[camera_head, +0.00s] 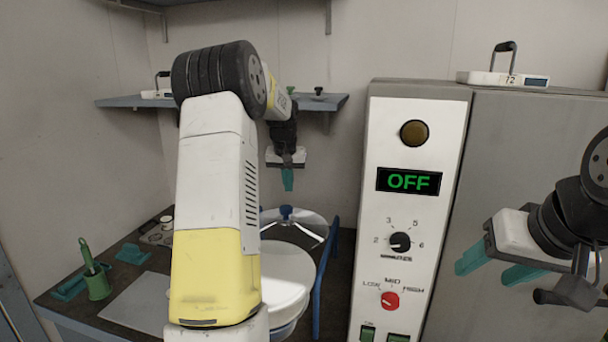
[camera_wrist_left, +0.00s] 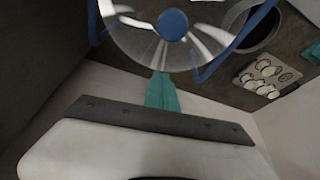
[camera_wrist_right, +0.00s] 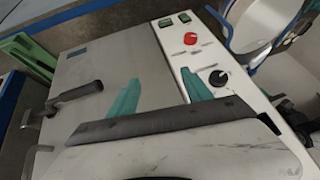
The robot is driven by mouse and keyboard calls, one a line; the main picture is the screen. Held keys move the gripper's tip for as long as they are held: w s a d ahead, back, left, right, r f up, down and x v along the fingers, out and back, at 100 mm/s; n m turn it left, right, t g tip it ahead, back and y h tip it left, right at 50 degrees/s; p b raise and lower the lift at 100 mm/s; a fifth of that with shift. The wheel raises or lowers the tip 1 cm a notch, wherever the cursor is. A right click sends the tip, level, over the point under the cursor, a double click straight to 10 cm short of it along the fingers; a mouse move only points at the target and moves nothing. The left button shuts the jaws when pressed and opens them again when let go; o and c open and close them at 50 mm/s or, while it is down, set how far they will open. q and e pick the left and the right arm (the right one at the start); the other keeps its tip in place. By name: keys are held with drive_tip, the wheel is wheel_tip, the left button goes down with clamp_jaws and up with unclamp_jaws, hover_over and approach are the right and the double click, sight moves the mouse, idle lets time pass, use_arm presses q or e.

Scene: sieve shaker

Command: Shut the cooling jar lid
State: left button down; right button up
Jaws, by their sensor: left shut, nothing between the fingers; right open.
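The jar is a white round vessel (camera_head: 288,275) on the dark bench, partly hidden behind my left arm. A shiny round lid (camera_head: 312,222) with a blue knob (camera_head: 287,212) shows at its back; whether it touches the rim I cannot tell. In the left wrist view, the lid (camera_wrist_left: 135,38) and knob (camera_wrist_left: 172,25) lie just beyond the fingertips. My left gripper (camera_head: 288,182) is shut and empty, pointing down just above the knob in the head view. My right gripper (camera_head: 497,268) is open and empty, in front of the grey cabinet.
A control panel (camera_head: 385,270) reading OFF stands right of the jar. A blue bar (camera_head: 325,270) rises between them. A green-handled holder (camera_head: 97,283) and a pale flat plate (camera_head: 140,300) are on the bench at left. A wall shelf (camera_head: 322,102) is behind my left arm.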

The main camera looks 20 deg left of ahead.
sight(286, 218)
use_arm(q)
drive_tip(key=shift+x, duration=1.2)
drive_tip(key=shift+s+f, duration=0.15)
drive_tip(key=shift+f, duration=0.25)
drive_tip(key=s, duration=0.2)
drive_tip(key=shift+s+d, duration=0.25)
drive_tip(key=shift+d, duration=0.1)
drive_tip(key=shift+s+d+f, duration=0.1)
drive_tip(key=shift+s+d, duration=0.05)
drive_tip(key=shift+s, duration=0.3)
